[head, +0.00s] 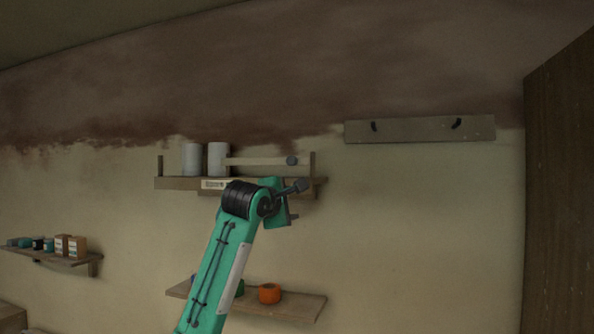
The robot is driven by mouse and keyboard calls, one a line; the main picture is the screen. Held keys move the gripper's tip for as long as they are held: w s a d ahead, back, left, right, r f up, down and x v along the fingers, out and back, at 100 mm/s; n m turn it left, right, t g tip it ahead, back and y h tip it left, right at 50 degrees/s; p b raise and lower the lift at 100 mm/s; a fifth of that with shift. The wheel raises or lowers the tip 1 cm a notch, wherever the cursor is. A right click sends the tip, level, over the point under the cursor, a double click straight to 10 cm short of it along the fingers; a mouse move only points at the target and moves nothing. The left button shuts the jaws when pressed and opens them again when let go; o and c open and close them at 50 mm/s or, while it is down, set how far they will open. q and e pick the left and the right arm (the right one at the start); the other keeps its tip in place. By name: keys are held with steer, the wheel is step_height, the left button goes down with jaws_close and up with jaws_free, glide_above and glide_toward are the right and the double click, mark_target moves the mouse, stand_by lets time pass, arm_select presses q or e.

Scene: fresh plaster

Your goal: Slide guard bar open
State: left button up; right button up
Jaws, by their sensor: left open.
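The guard bar (258,161) is a pale horizontal strip across the right part of the upper wall shelf (172,184). A dark round knob (292,160) sits near its right end. The bar's left end is beside the right one of two white cylinders (192,160) on the shelf. My left gripper (298,202) is open and empty, in front of the shelf's right end and below the knob. It appears apart from the knob and the bar. My arm hides part of the shelf front. My right gripper is not in view.
A lower shelf (300,308) holds an orange round object (269,293). A left shelf (82,260) carries several small boxes. A board with two dark hooks (415,129) hangs at upper right. A dark brown panel (560,200) stands at right. Bare wall lies between.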

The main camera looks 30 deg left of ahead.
mark_target(291, 161)
arm_select(q)
steer(key=s+a+r+n+t, duration=0.1)
steer(key=s+r, duration=0.1)
steer(key=r, duration=0.3)
steer(key=s+a+r+n, duration=0.1)
steer(key=s+r+n, duration=0.15)
steer(key=r, duration=0.35)
steer(key=shift+m, duration=0.35)
steer(key=w+p, duration=0.3)
steer(key=w, duration=0.1)
steer(key=w+a+p, duration=0.1)
steer(key=w+p, duration=0.1)
steer(key=w, duration=0.2)
steer(key=w+a+p, duration=0.1)
steer(key=w+p, duration=0.2)
steer(key=w, duration=0.1)
steer(key=shift+w+a+p, duration=0.15)
steer(key=shift+w+p, duration=0.15)
steer(key=shift+w, duration=0.1)
steer(key=shift+w+a+f, duration=0.1)
steer(key=shift+w, duration=0.3)
jaws_close()
